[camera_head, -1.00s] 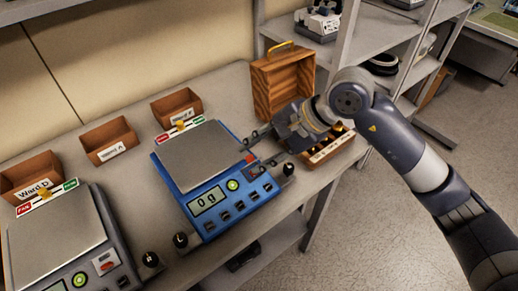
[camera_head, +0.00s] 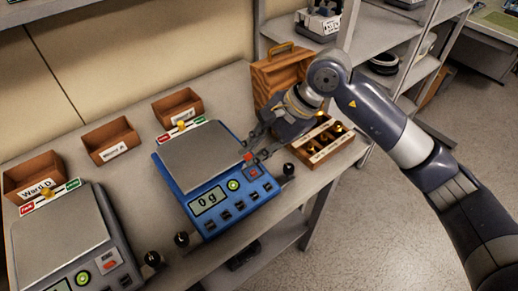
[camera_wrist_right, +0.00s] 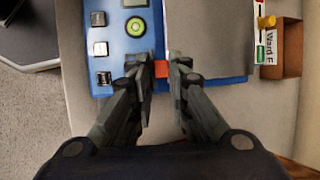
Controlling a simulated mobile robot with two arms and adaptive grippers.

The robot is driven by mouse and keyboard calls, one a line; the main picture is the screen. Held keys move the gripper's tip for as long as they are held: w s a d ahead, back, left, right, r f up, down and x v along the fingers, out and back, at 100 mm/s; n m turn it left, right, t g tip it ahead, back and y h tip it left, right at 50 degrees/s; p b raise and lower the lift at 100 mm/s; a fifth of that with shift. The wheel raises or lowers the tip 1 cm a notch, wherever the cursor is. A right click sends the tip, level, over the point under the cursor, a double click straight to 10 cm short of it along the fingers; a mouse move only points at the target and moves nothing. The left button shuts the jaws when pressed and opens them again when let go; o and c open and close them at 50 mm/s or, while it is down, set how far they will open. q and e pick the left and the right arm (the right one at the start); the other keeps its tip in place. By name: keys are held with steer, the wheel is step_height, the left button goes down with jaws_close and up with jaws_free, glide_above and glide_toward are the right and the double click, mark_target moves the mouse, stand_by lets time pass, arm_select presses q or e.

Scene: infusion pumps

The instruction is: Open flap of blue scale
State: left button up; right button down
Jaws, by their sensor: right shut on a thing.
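The blue scale (camera_head: 209,200) stands on the table with a grey weighing pan (camera_head: 195,155) and a display reading 0 g. A small red tab (camera_head: 248,157) sits at its right edge; it also shows as an orange-red piece (camera_wrist_right: 161,72) in the wrist view. My right gripper (camera_head: 254,149) reaches in from the right at this edge. In the wrist view its fingertips (camera_wrist_right: 162,68) are on either side of the red tab, shut on it. The fingers partly hide the tab and the scale's edge. I cannot tell how far the flap is raised. My left gripper is not in view.
A grey scale (camera_head: 65,245) stands at the left. Wooden bins (camera_head: 110,140) line the back. A wooden box (camera_head: 325,145) with brass weights lies right of the blue scale, close to my right gripper. Black knobs (camera_head: 182,239) stand near the table's front edge.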

steer(key=shift+w+a+r+g+h, duration=0.1)
steer(key=shift+w+a+g+h, duration=0.15)
steer(key=shift+g+h, duration=0.2)
steer(key=shift+w+a+g+h, duration=0.15)
steer(key=shift+w+g+h, duration=0.2)
steer(key=shift+g, duration=0.2)
steer(key=c, duration=1.6)
jaws_free()
steer(key=shift+d+r, duration=0.1)
steer(key=shift+r, duration=0.1)
steer(key=v, duration=1.1)
steer(key=shift+d+r, duration=0.1)
steer(key=shift+r, duration=0.2)
